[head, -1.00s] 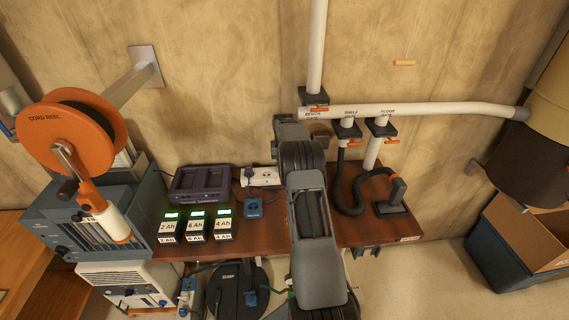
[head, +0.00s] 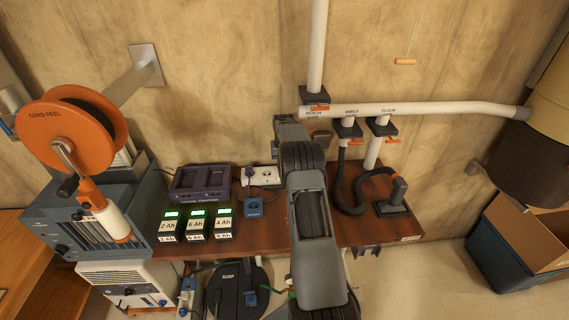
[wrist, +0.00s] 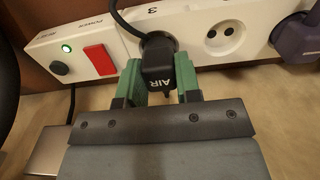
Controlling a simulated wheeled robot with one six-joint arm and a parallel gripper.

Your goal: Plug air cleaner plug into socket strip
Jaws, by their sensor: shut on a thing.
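The black air cleaner plug (wrist: 157,62), marked AIR, is between the two green fingers of my gripper (wrist: 160,88) in the wrist view. My gripper is shut on it. The plug is up against the white socket strip (wrist: 120,40), over a round socket left of the bare socket (wrist: 222,38). Its pins are hidden, so I cannot tell how deep it sits. Its black cord rises from its back past the strip. The strip also shows in the head view (head: 262,171), partly behind my arm, which hides the gripper there.
The strip has a lit green light (wrist: 66,47) and a red switch (wrist: 100,60). A purple plug (wrist: 295,38) sits at its right end. On the bench, a dark charger (head: 201,183), several batteries (head: 195,224) and a blue box (head: 253,207) lie left of my arm; a black hose (head: 345,185) lies right.

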